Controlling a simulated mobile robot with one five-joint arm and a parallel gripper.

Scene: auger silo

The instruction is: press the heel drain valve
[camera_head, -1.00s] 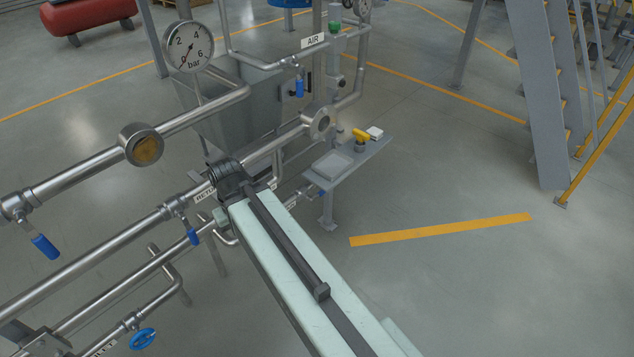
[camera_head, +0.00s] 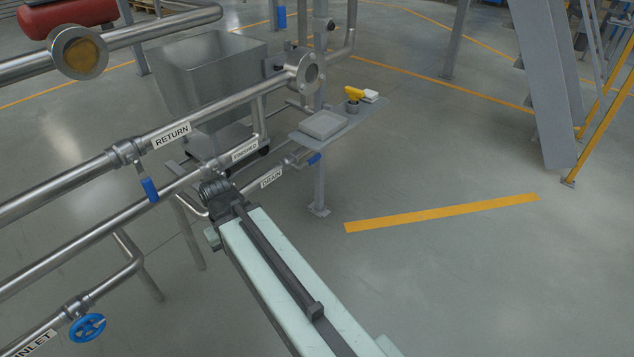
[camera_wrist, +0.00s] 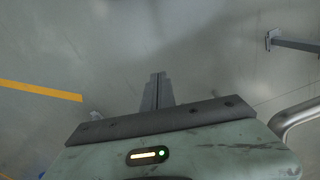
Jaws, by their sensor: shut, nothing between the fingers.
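The drain line carries a white DRAIN label (camera_head: 271,178) in the head view. A valve with a blue handle (camera_head: 314,159) sits at its right end, under a small grey shelf. My arm reaches up from the bottom, and its dark wrist end is left of the DRAIN label. The fingers are not clear in the head view. In the wrist view my gripper (camera_wrist: 157,78) is shut and empty, pointing over bare floor. The drain valve cannot be made out in the wrist view.
RETURN pipe (camera_head: 100,170) with a blue lever (camera_head: 149,189) runs above the wrist. A grey hopper (camera_head: 207,80) stands behind. The shelf (camera_head: 350,122) holds a yellow tool (camera_head: 354,93). A blue handwheel (camera_head: 87,328) is at lower left.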

